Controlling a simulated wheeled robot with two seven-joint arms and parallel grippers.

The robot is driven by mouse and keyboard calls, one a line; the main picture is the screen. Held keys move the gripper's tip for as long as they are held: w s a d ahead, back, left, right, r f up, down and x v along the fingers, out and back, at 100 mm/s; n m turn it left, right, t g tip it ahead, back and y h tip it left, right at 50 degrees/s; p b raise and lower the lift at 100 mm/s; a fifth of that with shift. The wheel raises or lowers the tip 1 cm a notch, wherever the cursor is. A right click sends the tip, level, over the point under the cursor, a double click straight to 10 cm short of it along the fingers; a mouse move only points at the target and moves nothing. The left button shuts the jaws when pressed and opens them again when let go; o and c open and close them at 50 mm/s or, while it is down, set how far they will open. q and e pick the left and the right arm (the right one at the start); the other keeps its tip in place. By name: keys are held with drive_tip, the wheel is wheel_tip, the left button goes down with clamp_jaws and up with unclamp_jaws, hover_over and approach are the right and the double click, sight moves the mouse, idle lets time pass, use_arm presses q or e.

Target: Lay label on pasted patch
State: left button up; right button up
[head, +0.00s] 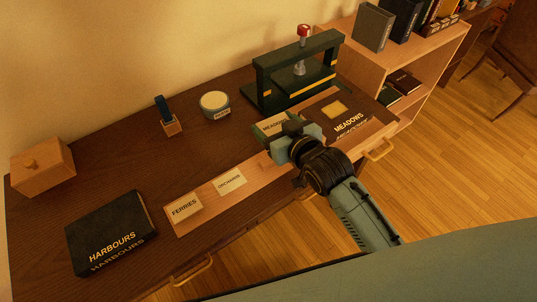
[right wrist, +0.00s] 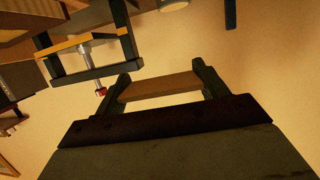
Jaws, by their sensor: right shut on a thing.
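A cream label marked MEADOWS (head: 271,124) is between the fingers of my right gripper (head: 281,136), which is shut on it above the desk. In the right wrist view my right gripper (right wrist: 161,74) has the label (right wrist: 160,88) spanning its fingers as a brownish strip. A dark book titled MEADOWS (head: 362,112) lies to the right of the gripper, partly behind it. A pale yellow pasted patch (head: 334,107) shows on its cover, uncovered and apart from the label. My left gripper is out of view.
A dark green press with a red knob (head: 303,31) stands behind the book. A paste pot (head: 215,103), a brush in a block (head: 168,119) and a wooden box (head: 42,166) are farther left. A wooden strip (head: 210,202) bears FERRIES and ORCHARDS labels; a HARBOURS book (head: 110,230) lies front left.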

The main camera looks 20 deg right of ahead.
drive_tip(key=shift+n+y, duration=0.5)
drive_tip(key=shift+y, duration=0.1)
drive_tip(key=f, duration=0.3)
drive_tip(key=w+a+f, duration=0.1)
drive_tip(key=shift+w+f, duration=0.1)
drive_tip(key=shift+f, duration=0.3)
wheel_tip(320, 180, down, 5)
drive_tip(key=shift+f+b, duration=0.1)
drive_tip(key=shift+b, duration=0.6)
wheel_tip(320, 180, down, 4)
drive_tip(key=shift+r+b, duration=0.25)
drive_tip(key=shift+b, duration=0.05)
drive_tip(key=shift+f, duration=0.45)
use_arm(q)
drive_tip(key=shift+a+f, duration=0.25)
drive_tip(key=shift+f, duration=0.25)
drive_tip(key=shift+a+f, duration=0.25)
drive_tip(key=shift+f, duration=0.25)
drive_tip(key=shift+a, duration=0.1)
